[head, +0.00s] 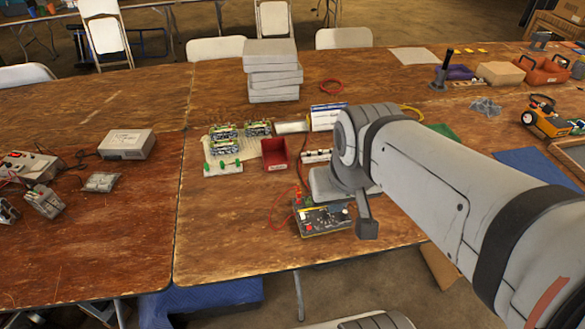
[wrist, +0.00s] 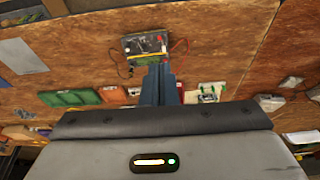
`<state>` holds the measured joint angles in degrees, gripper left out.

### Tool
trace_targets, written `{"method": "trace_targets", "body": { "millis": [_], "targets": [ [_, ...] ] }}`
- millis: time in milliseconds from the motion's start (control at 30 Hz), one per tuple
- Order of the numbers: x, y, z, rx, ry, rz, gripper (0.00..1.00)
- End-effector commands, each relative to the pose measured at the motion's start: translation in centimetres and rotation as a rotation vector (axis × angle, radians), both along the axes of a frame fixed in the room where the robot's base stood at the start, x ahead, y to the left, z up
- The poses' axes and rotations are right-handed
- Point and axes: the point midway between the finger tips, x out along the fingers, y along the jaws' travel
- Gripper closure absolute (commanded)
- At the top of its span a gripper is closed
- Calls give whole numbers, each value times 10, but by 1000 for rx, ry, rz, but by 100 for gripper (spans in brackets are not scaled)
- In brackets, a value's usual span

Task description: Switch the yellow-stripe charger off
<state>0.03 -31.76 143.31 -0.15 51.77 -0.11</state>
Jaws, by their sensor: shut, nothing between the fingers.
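The yellow-stripe charger (head: 322,221) is a dark box near the front edge of the table in the head view. Its face carries small knobs and a red spot, too small to read as on or off. Red leads run from its left side. In the wrist view the charger (wrist: 133,44) lies beyond my fingertips, with its yellow stripe facing them. My gripper (wrist: 158,67) is shut and empty, its fingers pointing at the charger. In the head view my gripper (head: 367,229) hangs just right of the charger; whether they touch is unclear.
Green boards (head: 224,134), a red bin (head: 275,155) and a stack of grey boxes (head: 272,72) stand behind the charger. Grey devices (head: 43,201) with wires stand on the left table. Bare wood (head: 225,225) lies left of the charger.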

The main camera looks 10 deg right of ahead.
Motion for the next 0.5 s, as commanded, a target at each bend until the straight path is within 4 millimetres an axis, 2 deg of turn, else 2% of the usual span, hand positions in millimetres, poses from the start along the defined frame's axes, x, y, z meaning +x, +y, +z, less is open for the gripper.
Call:
{"method": "trace_targets", "body": {
  "millis": [167,367,500],
  "targets": [
    [19,1,-10,0,25,7,100],
    [79,1,-45,-2,91,21,100],
    [127,0,-82,-3,140,30,100]
  ]
}}
